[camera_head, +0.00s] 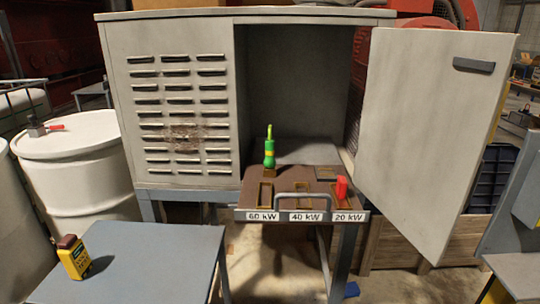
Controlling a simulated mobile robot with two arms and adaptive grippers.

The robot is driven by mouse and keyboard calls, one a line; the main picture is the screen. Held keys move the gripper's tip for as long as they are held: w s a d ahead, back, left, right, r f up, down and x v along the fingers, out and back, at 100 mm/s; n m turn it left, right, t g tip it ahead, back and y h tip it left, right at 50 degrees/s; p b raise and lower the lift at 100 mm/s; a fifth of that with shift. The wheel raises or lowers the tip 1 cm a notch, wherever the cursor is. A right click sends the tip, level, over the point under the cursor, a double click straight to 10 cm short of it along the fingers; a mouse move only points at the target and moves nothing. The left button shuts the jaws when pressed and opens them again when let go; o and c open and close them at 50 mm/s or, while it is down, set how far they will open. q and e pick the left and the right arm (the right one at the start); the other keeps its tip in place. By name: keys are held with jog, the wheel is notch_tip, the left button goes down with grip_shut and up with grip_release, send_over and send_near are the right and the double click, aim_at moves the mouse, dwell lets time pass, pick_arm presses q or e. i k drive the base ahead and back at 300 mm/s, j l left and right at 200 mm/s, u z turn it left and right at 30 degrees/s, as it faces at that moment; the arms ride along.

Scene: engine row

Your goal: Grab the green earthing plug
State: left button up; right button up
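The green earthing plug (269,148) stands upright on the left side of the brown panel (252,190) inside the open grey cabinet (180,110). Its top is thin and yellow-green, its body bright green. It sits behind the slot above the "60 kW" label. A red switch or plug (341,188) stands at the panel's right, above the "20 kW" label. Neither of my grippers shows in the head view.
The cabinet door (435,130) stands open to the right. A grey handle bar (300,195) runs along the panel's front. A grey table (150,262) at front left carries a yellow meter-like device (73,258). A white drum (80,170) stands left of the cabinet.

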aim_at(269, 162)
jog(key=i+j+z, duration=0.1)
jog(key=j, duration=0.35)
jog(key=i+j+z, duration=0.15)
jog(key=j, duration=0.3)
jog(key=i+j+z, duration=0.1)
jog(key=j, duration=0.4)
